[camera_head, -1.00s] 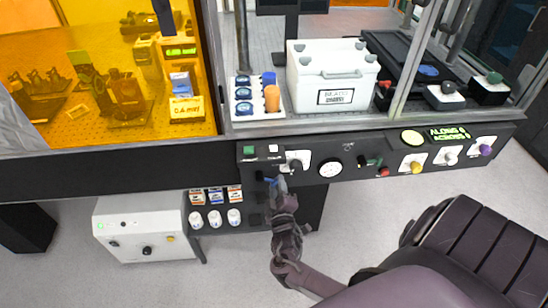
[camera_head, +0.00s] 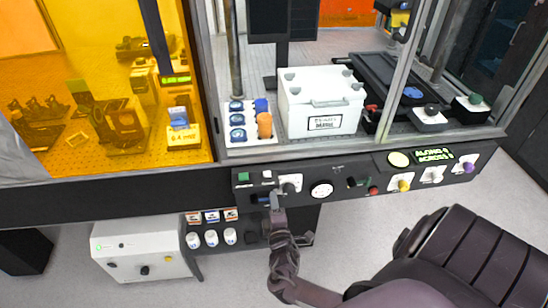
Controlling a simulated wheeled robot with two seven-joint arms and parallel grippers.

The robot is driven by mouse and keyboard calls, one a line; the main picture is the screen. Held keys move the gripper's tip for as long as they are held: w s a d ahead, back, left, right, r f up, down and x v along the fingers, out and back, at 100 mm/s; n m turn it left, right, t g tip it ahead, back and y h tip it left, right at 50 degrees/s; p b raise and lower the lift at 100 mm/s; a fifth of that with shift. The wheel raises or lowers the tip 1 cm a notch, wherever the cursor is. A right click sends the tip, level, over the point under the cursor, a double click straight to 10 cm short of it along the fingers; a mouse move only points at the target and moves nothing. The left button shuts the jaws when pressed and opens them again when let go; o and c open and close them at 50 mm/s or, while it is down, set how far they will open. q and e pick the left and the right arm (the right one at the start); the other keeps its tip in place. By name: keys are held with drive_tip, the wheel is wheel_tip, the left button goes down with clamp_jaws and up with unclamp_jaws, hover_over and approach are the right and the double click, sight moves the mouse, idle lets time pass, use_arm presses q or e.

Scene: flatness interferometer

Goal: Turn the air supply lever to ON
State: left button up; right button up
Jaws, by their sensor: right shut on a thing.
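The black control panel (camera_head: 350,204) runs along the front of the bench. Below its left end is a small blue lever (camera_head: 263,199), mostly covered by my right gripper. My right gripper (camera_head: 277,202) reaches up from below and is shut at the lever, below a white plate with a dark knob (camera_head: 290,184). The fingers hide most of what they hold, and the lever's exact angle and markings are too small to tell. My left gripper is not in view.
A round white gauge (camera_head: 321,190) sits right of the knob. Coloured knobs, including a yellow one (camera_head: 404,186), and a lit green display (camera_head: 434,155) are farther right. Below hang several white bottles (camera_head: 211,238) beside a white box (camera_head: 140,250). A white case (camera_head: 322,103) stands behind glass.

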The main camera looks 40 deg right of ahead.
idle(0.3)
drive_tip(key=o, duration=1)
drive_tip(key=v, duration=0.8)
drive_tip(key=shift+d+b, duration=0.1)
drive_tip(key=shift+b, duration=0.3)
